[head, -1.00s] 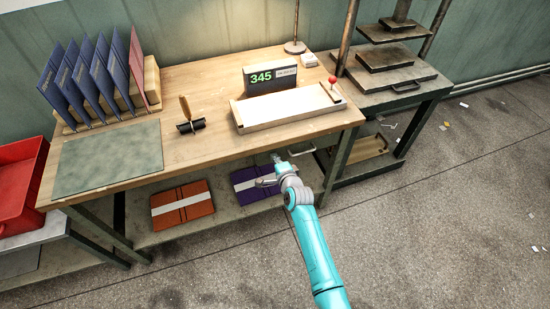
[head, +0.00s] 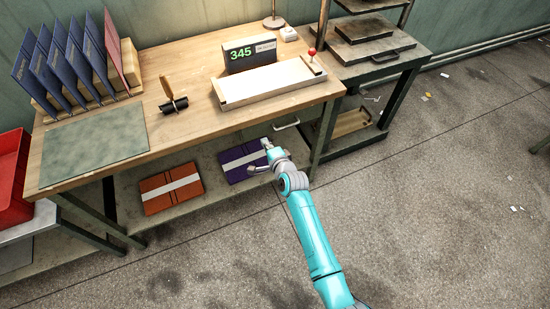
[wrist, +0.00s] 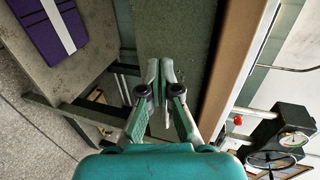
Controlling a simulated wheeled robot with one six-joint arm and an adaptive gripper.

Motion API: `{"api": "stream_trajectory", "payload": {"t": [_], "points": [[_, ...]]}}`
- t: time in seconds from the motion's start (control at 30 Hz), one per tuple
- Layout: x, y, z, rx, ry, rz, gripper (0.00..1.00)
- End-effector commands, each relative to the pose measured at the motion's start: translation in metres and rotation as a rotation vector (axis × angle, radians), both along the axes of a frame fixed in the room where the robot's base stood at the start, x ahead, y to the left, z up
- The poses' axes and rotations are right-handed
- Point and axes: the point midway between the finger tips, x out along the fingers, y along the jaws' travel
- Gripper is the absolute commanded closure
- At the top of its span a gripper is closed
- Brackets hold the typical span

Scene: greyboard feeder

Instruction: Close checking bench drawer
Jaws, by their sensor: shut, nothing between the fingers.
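The checking bench (head: 150,110) has a wooden top. Below its front edge, near the right leg, a pale bar handle (head: 287,126) shows in the head view. The drawer body is not clearly seen, and I cannot tell how far it is out. My gripper (head: 266,143) is in front of the bench, below the top's edge and a little left of the handle. It seems apart from the handle. In the wrist view my gripper (wrist: 160,66) has its fingertips together with nothing held, in front of a dark grey-green panel (wrist: 162,30) beside the tan bench edge (wrist: 236,60).
Orange (head: 170,188) and purple (head: 243,161) binders lie on the lower shelf. The bench top holds a display reading 345 (head: 250,53), a wooden tray (head: 268,88), a green mat (head: 95,145) and upright blue folders (head: 60,65). A press table (head: 385,70) stands right. Floor in front is clear.

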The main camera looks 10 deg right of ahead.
Motion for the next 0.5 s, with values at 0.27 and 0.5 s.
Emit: {"api": "stream_trajectory", "payload": {"t": [0.27,0.5], "points": [[-0.040,-0.013,0.012,0.000,0.001,0.000,1.00],[-0.066,-0.021,0.021,0.000,0.001,0.000,1.00]]}}
